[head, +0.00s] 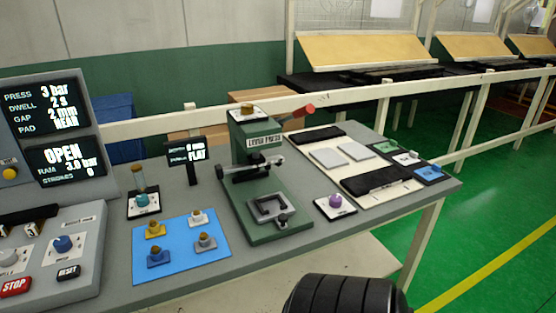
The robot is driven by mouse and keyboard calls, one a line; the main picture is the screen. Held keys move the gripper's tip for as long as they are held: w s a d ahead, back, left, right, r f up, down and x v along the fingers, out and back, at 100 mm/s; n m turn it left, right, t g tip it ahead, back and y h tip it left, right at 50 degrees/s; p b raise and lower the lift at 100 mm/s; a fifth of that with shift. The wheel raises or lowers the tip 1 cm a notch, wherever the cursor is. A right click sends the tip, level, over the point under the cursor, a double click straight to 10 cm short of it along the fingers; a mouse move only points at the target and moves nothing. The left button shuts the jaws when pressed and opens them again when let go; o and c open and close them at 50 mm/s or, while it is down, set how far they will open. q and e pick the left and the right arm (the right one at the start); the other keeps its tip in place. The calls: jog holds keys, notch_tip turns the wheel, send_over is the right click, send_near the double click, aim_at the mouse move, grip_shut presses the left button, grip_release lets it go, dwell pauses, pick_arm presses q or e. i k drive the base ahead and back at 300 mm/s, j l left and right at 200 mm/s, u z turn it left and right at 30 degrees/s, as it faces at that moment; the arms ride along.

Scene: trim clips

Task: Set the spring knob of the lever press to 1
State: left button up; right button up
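The green lever press (251,160) stands upright near the middle of the grey table, with a nameplate on its head. A brass-coloured knob (247,109) sits on top of the press. The lever (299,114) ends in a red grip and points right. A purple knob (335,201) stands on a small white plate just right of the press base. I cannot read which knob is labelled spring, nor any knob's setting. No gripper fingers show in the head view.
A blue mat (180,267) with several small knobbed parts lies left of the press. A teal knob (142,200) and a small display (186,154) stand behind it. A control panel (62,250) is at far left. A pale board (402,196) with pads lies right.

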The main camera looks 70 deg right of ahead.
aim_at(335, 200)
jog(key=z, duration=2.65)
